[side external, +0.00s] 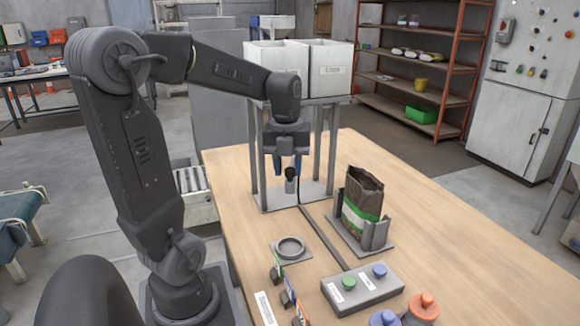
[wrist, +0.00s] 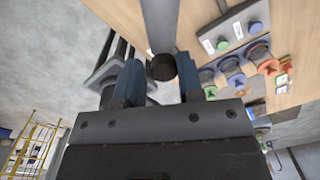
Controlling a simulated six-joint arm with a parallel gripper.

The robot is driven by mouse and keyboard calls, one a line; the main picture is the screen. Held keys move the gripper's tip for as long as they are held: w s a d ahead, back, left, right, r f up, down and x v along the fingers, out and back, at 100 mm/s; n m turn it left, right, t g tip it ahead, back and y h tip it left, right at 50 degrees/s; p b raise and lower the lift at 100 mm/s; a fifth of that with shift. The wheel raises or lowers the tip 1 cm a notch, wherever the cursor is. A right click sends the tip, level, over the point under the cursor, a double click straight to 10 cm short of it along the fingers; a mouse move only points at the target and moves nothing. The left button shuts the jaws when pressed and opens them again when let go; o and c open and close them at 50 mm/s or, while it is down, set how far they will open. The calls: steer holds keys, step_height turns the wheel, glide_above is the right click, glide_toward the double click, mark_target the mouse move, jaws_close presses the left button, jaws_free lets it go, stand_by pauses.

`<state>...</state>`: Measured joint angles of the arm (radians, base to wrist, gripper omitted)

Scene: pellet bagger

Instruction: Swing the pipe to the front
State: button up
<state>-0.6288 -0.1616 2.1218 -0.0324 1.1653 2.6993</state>
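My gripper (side external: 288,165) points down in front of the hopper stand, its two blue fingers apart. A short dark cylinder (side external: 291,184) shows at the fingertips; it may be the end or handle of the pipe. In the wrist view its round black end (wrist: 161,68) lies between the spread fingers (wrist: 160,85), with small gaps seeming to show on both sides. Two white hoppers (side external: 275,58) stand above on the grey stand (side external: 325,135).
An open brown and green bag (side external: 361,203) stands in a grey holder (side external: 382,238). A grey ring (side external: 289,248) lies on the wooden table (side external: 440,235). A control box (side external: 362,290) and several coloured knobs are at the front. The table's right side is clear.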

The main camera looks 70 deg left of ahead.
steer(key=o, duration=0.4)
steer(key=shift+r, duration=0.1)
steer(key=r, duration=1.3)
steer(key=shift+s+a+r, duration=0.1)
steer(key=shift+s+r, duration=0.1)
steer(key=shift+r, duration=0.1)
steer(key=s+d+f+n+t, duration=0.1)
steer(key=s+d+f+n, duration=0.1)
steer(key=d+f+n, duration=0.2)
steer(key=s+d+f+n+t, duration=0.1)
steer(key=d+f+n+t, duration=0.1)
steer(key=d+f+n, duration=0.2)
steer(key=s+d+f+n+t, duration=0.2)
steer(key=d+f+n, duration=0.2)
steer(key=d+n, duration=0.5)
steer(key=shift+s+d+n, duration=0.15)
steer(key=shift+n, duration=1.5)
steer(key=shift+s+d+n, duration=0.15)
steer(key=shift+n, duration=1.5)
